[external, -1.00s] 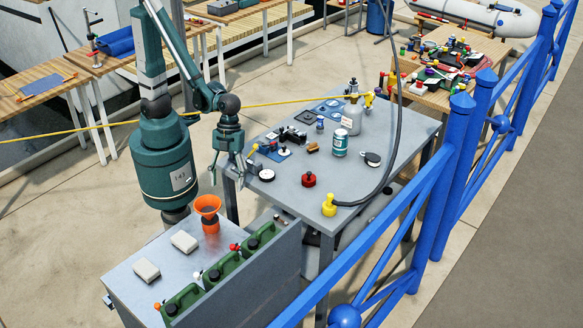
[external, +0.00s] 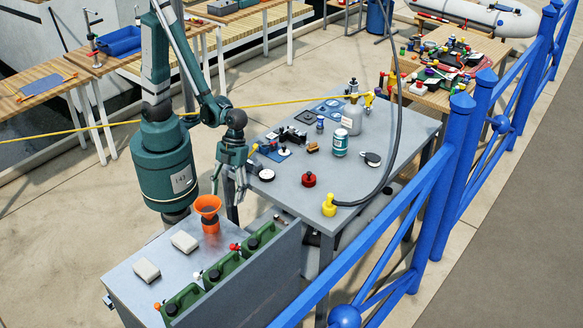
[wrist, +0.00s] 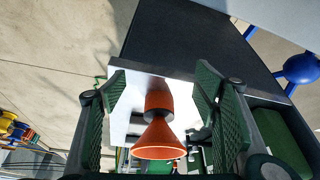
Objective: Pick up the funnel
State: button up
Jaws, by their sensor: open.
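The orange funnel (external: 208,208) stands with its wide mouth up at the back corner of the grey metal cabinet top, with a dark grey band below the cone. In the wrist view the funnel (wrist: 159,138) shows between the two fingers, ahead of them and not touched. My gripper (external: 225,205) is open and empty, pointing down just behind and to the right of the funnel in the external view. Its green padded fingers (wrist: 165,110) are spread wide on either side in the wrist view.
Several green jerrycans (external: 222,268) stand in a row along the cabinet's right side, beside a grey upright panel (external: 262,280). Two pale blocks lie on the cabinet (external: 125,275). A grey table (external: 285,185) with bottles and small parts stands behind. A blue railing (external: 440,200) runs at the right.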

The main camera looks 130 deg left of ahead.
aim_at(210, 215)
jog(key=shift+w+d+b, duration=0.15)
jog(key=shift+w+d, duration=0.15)
jog(key=shift+d, duration=0.85)
jog(key=shift+w+d+b, duration=0.15)
jog(key=shift+w+d, duration=0.2)
jog(key=shift+d, duration=0.75)
jog(key=shift+w+d+b, duration=0.15)
jog(key=shift+w+d, duration=0.15)
jog(key=shift+d, duration=0.85)
jog(key=shift+w+d+b, duration=0.15)
jog(key=shift+w+d, duration=0.05)
jog(key=shift+d, duration=0.55)
jog(key=shift+w+d+b, duration=0.1)
jog(key=shift+w+d, duration=0.05)
jog(key=shift+d, duration=0.55)
jog(key=shift+w+d+b, duration=0.15)
jog(key=shift+w+d, duration=0.05)
jog(key=shift+d, duration=0.55)
jog(key=shift+w+d+f, duration=0.1)
jog(key=shift+d, duration=0.1)
jog(key=shift+d+f+b, duration=0.15)
jog(key=shift+f+b, duration=0.15)
jog(key=shift+f, duration=0.15)
jog(key=shift+c, duration=0.3)
jog(key=c, duration=0.8)
